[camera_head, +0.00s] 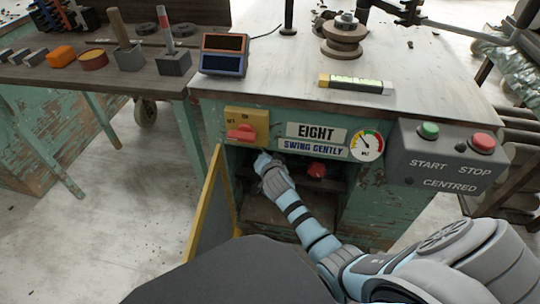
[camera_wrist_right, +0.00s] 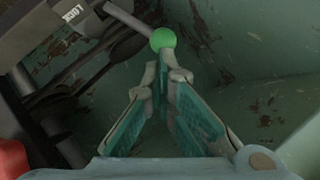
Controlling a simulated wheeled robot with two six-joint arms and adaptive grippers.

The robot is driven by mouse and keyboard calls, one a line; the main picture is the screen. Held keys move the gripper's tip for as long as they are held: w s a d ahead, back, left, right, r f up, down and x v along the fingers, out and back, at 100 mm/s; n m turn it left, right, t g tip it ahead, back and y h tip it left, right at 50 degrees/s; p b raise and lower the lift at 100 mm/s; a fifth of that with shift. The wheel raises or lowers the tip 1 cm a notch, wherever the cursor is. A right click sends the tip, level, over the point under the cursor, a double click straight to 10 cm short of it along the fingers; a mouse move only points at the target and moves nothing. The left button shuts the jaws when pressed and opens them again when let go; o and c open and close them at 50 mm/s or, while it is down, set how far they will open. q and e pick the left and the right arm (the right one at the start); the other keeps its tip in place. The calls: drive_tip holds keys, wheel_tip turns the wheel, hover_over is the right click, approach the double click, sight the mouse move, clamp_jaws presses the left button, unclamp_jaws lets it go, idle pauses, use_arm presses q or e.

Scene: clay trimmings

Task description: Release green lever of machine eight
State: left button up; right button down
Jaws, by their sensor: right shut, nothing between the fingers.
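Machine eight, with its EIGHT sign (camera_head: 316,131), has an open compartment below the sign. My right arm reaches into it, and my right gripper (camera_head: 263,160) is at the upper left of the opening, its fingertips hidden in the head view. In the right wrist view the green ball knob of the lever (camera_wrist_right: 162,39) sits at the end of a grey rod, just beyond my right gripper's fingertips (camera_wrist_right: 168,66). The fingers are shut with nothing between them; whether they touch the knob I cannot tell. My left gripper is not in view.
A yellow-edged door (camera_head: 207,205) hangs open left of the compartment. A red knob (camera_head: 317,170) is inside, right of my arm. A LOCK label (camera_wrist_right: 72,14) is near the rod. A red switch (camera_head: 241,132) and a START/STOP box (camera_head: 440,165) are on the front.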

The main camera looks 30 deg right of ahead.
drive_tip(key=shift+f, duration=0.1)
drive_tip(key=d+v, duration=0.1)
drive_tip(key=v, duration=1.1)
drive_tip(key=shift+s+f, duration=0.3)
drive_tip(key=shift+s, duration=0.1)
